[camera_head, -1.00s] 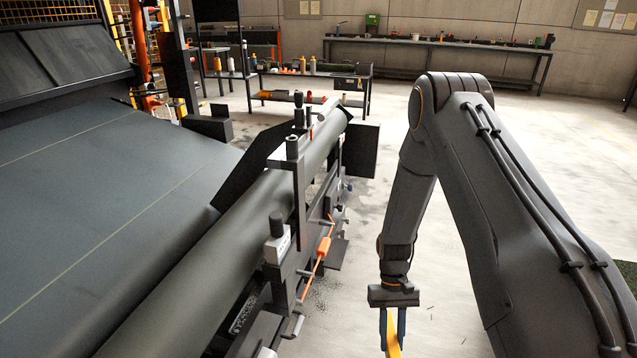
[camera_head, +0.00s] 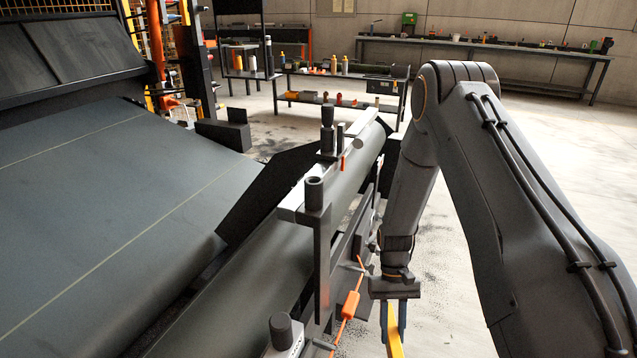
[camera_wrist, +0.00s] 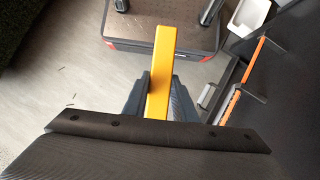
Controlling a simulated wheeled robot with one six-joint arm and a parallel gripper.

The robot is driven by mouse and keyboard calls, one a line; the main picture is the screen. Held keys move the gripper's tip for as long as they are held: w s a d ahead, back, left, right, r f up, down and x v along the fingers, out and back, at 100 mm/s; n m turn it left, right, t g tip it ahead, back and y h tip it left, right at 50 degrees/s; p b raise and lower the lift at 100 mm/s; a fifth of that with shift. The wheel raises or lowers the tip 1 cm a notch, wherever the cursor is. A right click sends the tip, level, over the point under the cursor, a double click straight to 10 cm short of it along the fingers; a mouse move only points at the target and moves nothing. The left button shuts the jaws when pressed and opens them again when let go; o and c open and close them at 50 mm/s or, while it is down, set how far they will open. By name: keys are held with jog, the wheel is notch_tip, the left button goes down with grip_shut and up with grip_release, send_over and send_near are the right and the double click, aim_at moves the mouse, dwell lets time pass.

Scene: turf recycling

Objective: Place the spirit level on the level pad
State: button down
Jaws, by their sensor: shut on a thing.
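The yellow spirit level (camera_head: 395,345) hangs below my gripper (camera_head: 393,322) at the bottom of the head view, its lower part cut off by the frame. My gripper is shut on it. In the wrist view the level (camera_wrist: 161,65) is a plain yellow bar between the two dark fingers, pointing away from the palm. It is held in the air, right of the roller machine's near side. I cannot pick out the level pad with certainty in either view.
The machine's long dark roller (camera_head: 235,290) and upright bracket (camera_head: 322,255) stand just left of my gripper, with an orange-handled part (camera_head: 350,304) close by. A low bench (camera_head: 345,98) and a long workbench (camera_head: 480,50) stand behind. Open floor (camera_head: 455,235) lies right of the machine.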

jog(key=w+f+b, duration=0.7)
jog(key=b, duration=1)
jog(key=shift+w+f, duration=0.3)
jog(key=shift+w, duration=0.05)
jog(key=shift+r, duration=0.15)
jog(key=s+r, duration=0.1)
jog(key=r, duration=0.2)
jog(key=s+r, duration=0.1)
jog(key=r, duration=0.3)
jog(key=s+r, duration=0.1)
jog(key=r, duration=0.3)
jog(key=shift+s+r, duration=0.2)
jog(key=shift+s+r+p, duration=0.15)
jog(key=shift+r+p, duration=0.2)
jog(key=r+p, duration=0.1)
jog(key=p, duration=0.2)
jog(key=r+p, duration=0.2)
jog(key=p, duration=0.1)
jog(key=r+p, duration=0.1)
jog(key=p, duration=0.2)
jog(key=shift+s+r, duration=0.3)
jog(key=shift+s, duration=0.1)
notch_tip(320, 180, up, 4)
jog(key=p, duration=1)
send_over(391, 324)
jog(key=shift+s+r+p, duration=0.25)
jog(key=shift+r+p, duration=0.35)
jog(key=shift+p, duration=0.6)
